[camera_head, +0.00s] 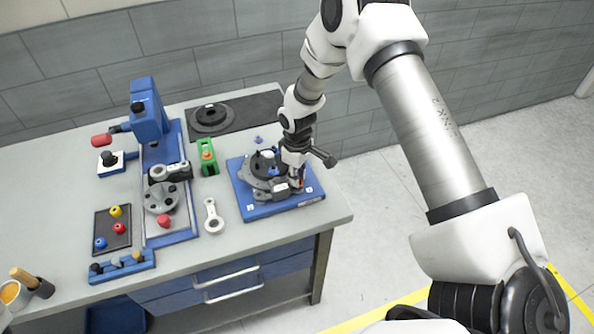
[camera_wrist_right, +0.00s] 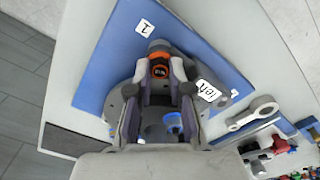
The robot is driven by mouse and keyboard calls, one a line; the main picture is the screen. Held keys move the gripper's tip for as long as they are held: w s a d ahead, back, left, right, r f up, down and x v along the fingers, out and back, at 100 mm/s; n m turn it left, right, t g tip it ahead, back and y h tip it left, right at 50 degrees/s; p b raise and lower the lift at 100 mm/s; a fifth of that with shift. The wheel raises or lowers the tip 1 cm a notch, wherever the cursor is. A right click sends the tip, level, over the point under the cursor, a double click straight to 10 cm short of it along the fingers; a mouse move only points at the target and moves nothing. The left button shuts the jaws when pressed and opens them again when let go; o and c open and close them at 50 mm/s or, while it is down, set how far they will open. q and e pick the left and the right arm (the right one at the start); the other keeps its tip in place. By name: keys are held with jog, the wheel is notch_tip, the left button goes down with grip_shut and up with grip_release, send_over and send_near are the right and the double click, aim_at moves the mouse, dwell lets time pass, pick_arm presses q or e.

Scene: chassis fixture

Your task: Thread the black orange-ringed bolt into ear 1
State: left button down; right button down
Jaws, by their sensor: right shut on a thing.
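My right gripper (camera_head: 295,180) points down at the right side of the grey round chassis part (camera_head: 262,184) on the blue plate (camera_head: 262,212). In the right wrist view, my right gripper (camera_wrist_right: 160,72) is shut on the black bolt (camera_wrist_right: 160,70), and its orange ring (camera_wrist_right: 160,57) shows between the fingertips. The bolt is at the part's rim, close to the tag marked 1 (camera_wrist_right: 145,27). The fingers and the bolt head hide ear 1's hole, so I cannot tell how deep the bolt sits. My left gripper is not in view.
A tag reading "left" (camera_wrist_right: 207,90) lies beside the right finger. A pale link (camera_head: 213,216), a green block (camera_head: 208,158) and a blue press stand (camera_head: 148,112) are to the left. A black mat with a disc (camera_head: 212,118) lies behind. The bench's front right corner is clear.

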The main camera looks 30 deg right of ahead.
jog(key=shift+s+r+m+p, duration=0.15)
jog(key=shift+m+p, duration=0.2)
jog(key=shift+m, duration=0.75)
jog(key=shift+f, duration=0.25)
jog(key=c, duration=1)
grip_release()
jog(key=shift+d, duration=0.15)
jog(key=shift+r, duration=0.2)
